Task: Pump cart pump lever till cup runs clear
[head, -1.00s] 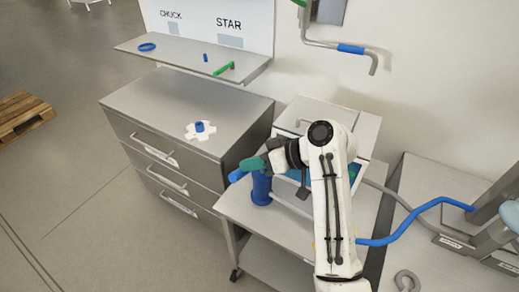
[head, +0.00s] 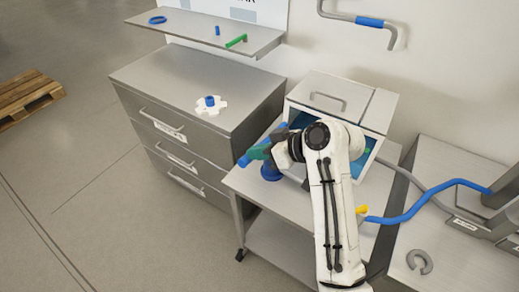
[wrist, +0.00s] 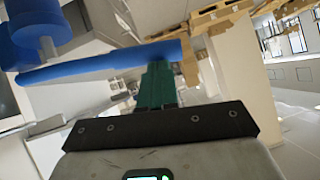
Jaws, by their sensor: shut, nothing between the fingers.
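The blue pump (head: 271,173) stands on the cart (head: 240,183) at its left side, partly hidden by my arm. Its blue lever (head: 243,161) slopes, with the outer end low at the left and the other end higher behind my gripper. My gripper (head: 260,152) has green fingers, shut and empty, at the lever's outer part. In the wrist view the fingers (wrist: 157,82) meet the lever (wrist: 95,66) near its free end; I cannot tell whether they press on it. The pump's round blue body (wrist: 38,22) fills the upper left. I cannot make out a cup.
A grey box (head: 330,92) with a handle and blue interior stands on the cart behind my arm. A blue hose (head: 425,203) runs right.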

